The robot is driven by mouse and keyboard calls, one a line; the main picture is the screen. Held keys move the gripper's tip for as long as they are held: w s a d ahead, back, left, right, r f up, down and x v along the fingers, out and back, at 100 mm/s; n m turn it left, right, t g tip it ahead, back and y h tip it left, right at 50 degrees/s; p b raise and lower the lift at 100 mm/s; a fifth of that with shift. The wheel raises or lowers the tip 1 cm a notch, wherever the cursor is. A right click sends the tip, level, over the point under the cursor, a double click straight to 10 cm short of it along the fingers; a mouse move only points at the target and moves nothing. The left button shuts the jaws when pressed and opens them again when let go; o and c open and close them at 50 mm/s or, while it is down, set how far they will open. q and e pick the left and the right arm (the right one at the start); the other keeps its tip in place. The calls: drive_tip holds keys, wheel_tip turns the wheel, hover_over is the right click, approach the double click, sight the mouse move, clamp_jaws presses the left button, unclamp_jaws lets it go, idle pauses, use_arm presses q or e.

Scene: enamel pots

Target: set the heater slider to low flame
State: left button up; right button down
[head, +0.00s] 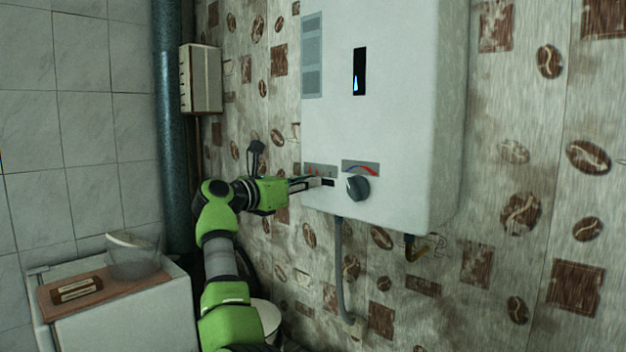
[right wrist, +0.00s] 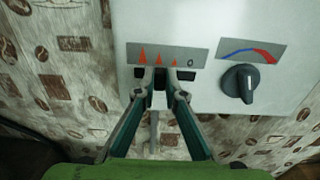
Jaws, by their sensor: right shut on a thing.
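The white water heater (head: 400,90) hangs on the wall. Its slider (right wrist: 160,77) is a small dark tab in a dark horizontal slot, under a grey label (right wrist: 167,56) with red flames shrinking from left to right and a 0 at the right end. The slider sits about below the middle flame. My right gripper (right wrist: 160,92) is shut on the slider, one finger on each side. In the head view my right gripper (head: 322,183) reaches the heater's lower left front and partly covers the slot. My left gripper is not in view.
A round dark knob (right wrist: 241,83) under a blue-red arc label is just right of the slot. A grey hose (head: 343,270) hangs below the heater. A glass bowl (head: 135,257) and a brown board (head: 110,292) are on a white cabinet at lower left.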

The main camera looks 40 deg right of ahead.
drive_tip(key=shift+w, duration=0.2)
drive_tip(key=c, duration=2.1)
unclamp_jaws()
drive_tip(key=a, duration=0.8)
drive_tip(key=s+a, duration=0.1)
drive_tip(key=a, duration=0.3)
